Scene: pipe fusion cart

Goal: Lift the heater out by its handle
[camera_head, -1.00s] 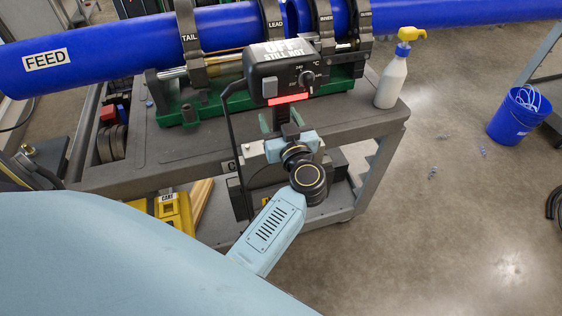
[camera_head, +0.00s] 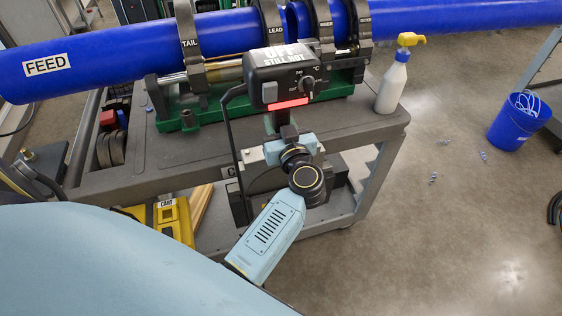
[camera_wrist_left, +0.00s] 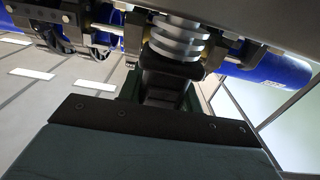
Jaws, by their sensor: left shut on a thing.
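The heater (camera_head: 270,98) is a black box with a dial, a pale switch, a lit red strip and a label reading "OFF STILL HOT". It stands upright in front of the blue pipe at the cart's near edge. My left gripper (camera_head: 286,134) is just below the box, shut on the heater's handle. The fingers and most of the handle are hard to make out. The left wrist view shows a dark tapered part (camera_wrist_left: 170,85) below silver rings; I cannot tell which part it is. The heater's plate is hidden. My right gripper is not in view.
The blue pipe (camera_head: 120,50) runs through clamps on the green-based machine (camera_head: 178,120) on the grey cart (camera_head: 190,150). A black cable hangs left of the heater. A spray bottle (camera_head: 392,85) stands at the cart's right end. A blue bucket (camera_head: 510,125) is on the floor; floor space between is mostly clear.

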